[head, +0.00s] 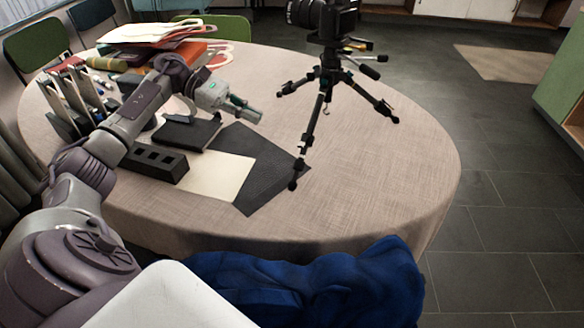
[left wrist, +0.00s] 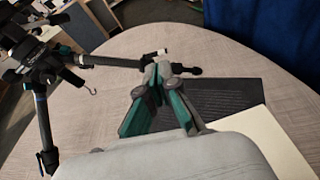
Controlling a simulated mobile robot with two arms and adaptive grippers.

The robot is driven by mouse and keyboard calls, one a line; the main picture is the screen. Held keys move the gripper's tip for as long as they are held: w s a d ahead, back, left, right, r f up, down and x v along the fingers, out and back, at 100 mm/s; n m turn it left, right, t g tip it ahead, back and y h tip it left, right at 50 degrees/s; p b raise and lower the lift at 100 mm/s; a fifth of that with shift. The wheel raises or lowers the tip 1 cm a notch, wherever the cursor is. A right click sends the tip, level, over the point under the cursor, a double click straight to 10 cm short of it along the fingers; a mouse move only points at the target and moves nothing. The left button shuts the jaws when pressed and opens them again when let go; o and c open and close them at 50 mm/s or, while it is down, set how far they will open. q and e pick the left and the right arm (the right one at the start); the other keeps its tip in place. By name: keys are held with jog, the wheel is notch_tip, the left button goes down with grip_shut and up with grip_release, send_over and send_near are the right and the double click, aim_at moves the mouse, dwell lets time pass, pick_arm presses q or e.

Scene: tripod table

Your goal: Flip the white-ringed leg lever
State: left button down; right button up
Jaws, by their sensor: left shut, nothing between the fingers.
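A black tripod (head: 329,78) with a camera on top (head: 326,18) stands on the table, its legs spread. Its front leg (head: 311,125) runs down toward the near side and has a small pale mark (head: 302,147) low on it. In the left wrist view this leg (left wrist: 112,61) runs to the right, with a white-tipped part (left wrist: 163,51) just beyond my fingertips. My left gripper (head: 257,117) is shut and empty, left of the front leg and apart from it in the head view. Its fingertips show in the left wrist view (left wrist: 157,70). My right gripper is not in view.
A dark mat (head: 262,166) and a cream sheet (head: 217,175) lie beneath and beside my gripper. A black block with square openings (head: 153,162) stands to the left. Stacked folders (head: 150,33) lie behind. The table's right side (head: 400,165) is clear. Blue cloth (head: 310,285) is at the front.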

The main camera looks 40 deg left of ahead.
aim_at(303, 140)
pick_arm(q)
notch_tip(303, 140, down, 3)
jog(key=shift+f+b, duration=0.15)
jog(key=shift+b, duration=0.8)
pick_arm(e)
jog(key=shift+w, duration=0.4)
